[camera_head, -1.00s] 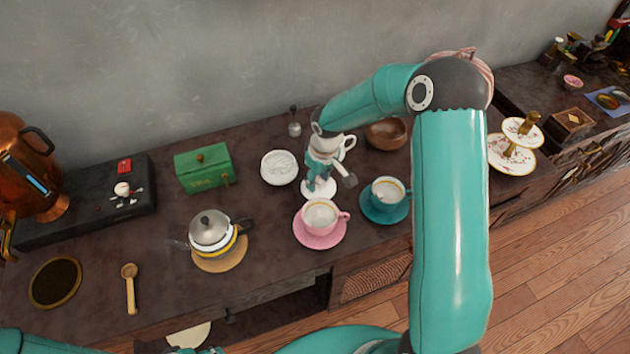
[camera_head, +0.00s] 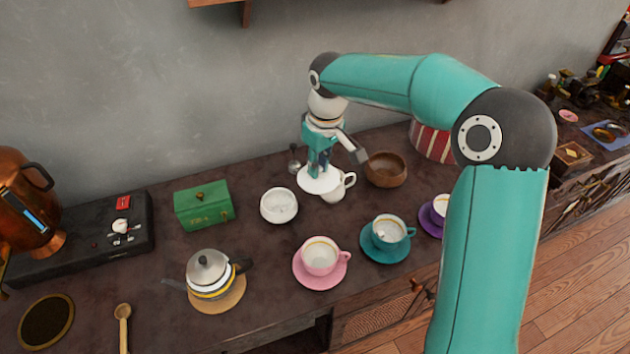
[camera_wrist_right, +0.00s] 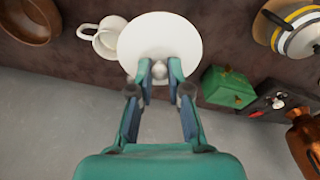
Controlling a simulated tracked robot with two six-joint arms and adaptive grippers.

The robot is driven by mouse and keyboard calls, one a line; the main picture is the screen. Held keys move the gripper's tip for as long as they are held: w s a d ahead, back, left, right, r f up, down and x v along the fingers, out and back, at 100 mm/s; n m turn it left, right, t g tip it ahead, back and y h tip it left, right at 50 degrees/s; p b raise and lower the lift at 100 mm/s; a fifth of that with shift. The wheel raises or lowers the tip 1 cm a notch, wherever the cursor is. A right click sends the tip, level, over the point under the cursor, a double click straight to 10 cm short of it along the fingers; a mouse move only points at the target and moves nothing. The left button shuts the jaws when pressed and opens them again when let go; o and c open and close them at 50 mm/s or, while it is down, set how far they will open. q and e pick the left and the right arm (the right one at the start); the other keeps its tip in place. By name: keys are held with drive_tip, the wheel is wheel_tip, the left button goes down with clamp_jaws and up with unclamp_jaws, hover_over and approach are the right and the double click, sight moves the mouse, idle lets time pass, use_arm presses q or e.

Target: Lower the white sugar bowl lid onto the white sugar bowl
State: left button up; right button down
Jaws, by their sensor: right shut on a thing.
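My right gripper (camera_head: 319,166) is shut on the knob of the white sugar bowl lid (camera_head: 314,184), a flat white disc held level and knob up. In the right wrist view the fingertips (camera_wrist_right: 160,69) pinch the knob and the lid (camera_wrist_right: 158,38) shows as a wide round plate. The white sugar bowl (camera_head: 279,207) stands uncovered on the dark counter, with pale contents. In the head view it is to the lower left of the lid, apart from it. The lid hides it in the wrist view. My left gripper is not in view.
A white cup (camera_head: 343,186) stands just right of the lid and partly behind it. A wooden bowl (camera_head: 386,171) is farther right. A green box (camera_head: 203,205) is left of the sugar bowl. The pink cup (camera_head: 319,256) and teal cup (camera_head: 389,230) stand in front.

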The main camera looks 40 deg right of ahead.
drive_tip(key=shift+w+d+r, duration=0.2)
drive_tip(key=shift+w+r, duration=0.65)
drive_tip(key=shift+w, duration=0.25)
drive_tip(key=w+a+f+p, duration=0.2)
drive_tip(key=w+a+f, duration=0.4)
drive_tip(key=f, duration=0.3)
drive_tip(key=shift+w+a, duration=0.3)
drive_tip(key=shift+w, duration=0.45)
drive_tip(key=shift+s+r, duration=0.1)
drive_tip(key=shift+s, duration=0.05)
drive_tip(key=shift+f+b, duration=1.1)
drive_tip(key=shift+f, duration=0.45)
drive_tip(key=shift+f, duration=0.1)
